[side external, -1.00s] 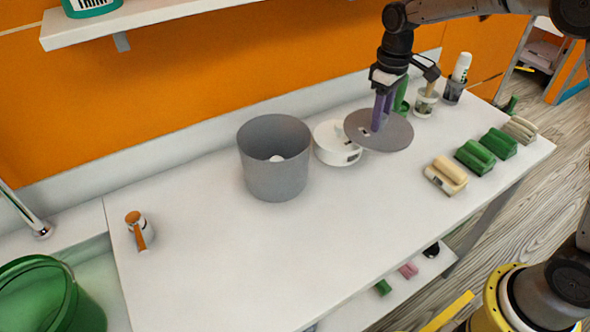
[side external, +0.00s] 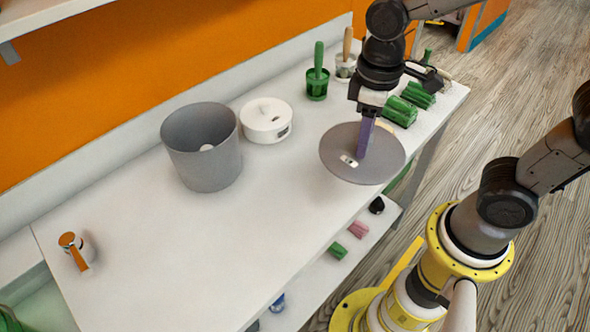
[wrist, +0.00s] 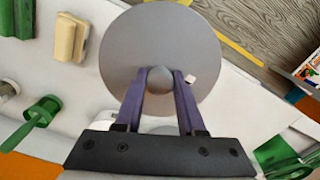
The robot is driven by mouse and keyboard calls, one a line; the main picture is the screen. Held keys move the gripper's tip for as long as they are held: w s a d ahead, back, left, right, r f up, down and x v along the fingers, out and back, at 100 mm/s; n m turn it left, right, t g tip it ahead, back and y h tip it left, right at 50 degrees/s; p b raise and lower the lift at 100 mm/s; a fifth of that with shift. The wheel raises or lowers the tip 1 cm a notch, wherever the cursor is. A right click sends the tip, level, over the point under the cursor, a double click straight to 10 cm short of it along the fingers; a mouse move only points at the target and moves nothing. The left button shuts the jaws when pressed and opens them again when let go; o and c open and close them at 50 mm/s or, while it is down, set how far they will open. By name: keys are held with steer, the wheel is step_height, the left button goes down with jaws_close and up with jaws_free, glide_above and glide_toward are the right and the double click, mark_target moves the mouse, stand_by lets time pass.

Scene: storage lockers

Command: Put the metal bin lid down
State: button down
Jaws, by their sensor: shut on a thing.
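The metal bin lid is a flat grey disc (side external: 335,150) with a round knob, seen at the right of the side view and large in the wrist view (wrist: 150,40). My gripper (side external: 362,150) is shut on the lid's knob (wrist: 160,80), its purple fingers on either side of it. The lid is roughly level, near the front edge of the white counter. I cannot tell whether it touches the counter.
A round white container (side external: 266,122) stands behind the lid, right of the bin. Brushes in holders (side external: 317,85) and green blocks (side external: 400,110) are at the back right. An orange-topped bottle (side external: 74,248) stands at left. The counter (side external: 210,250) front is clear.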

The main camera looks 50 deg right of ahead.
steer(key=shift+w+a, duration=0.25)
steer(key=shift+w, duration=0.05)
steer(key=w+a+f, duration=0.1)
steer(key=w+f, duration=0.2)
steer(key=w, duration=0.1)
steer(key=w+a+f, duration=0.1)
steer(key=w+f, duration=0.2)
steer(key=w, duration=0.1)
steer(key=w+a+f, duration=0.1)
steer(key=w+f, duration=0.1)
steer(key=w, duration=0.2)
steer(key=shift+w+a+f, duration=0.15)
steer(key=shift+w+f, duration=0.05)
steer(key=shift+f, duration=0.2)
steer(key=shift+w+f, duration=0.2)
steer(key=shift+f, duration=0.1)
steer(key=shift+w+f, duration=0.1)
steer(key=shift+f, duration=1.5)
steer(key=shift+f, duration=0.15)
steer(key=c, duration=0.5)
jaws_free()
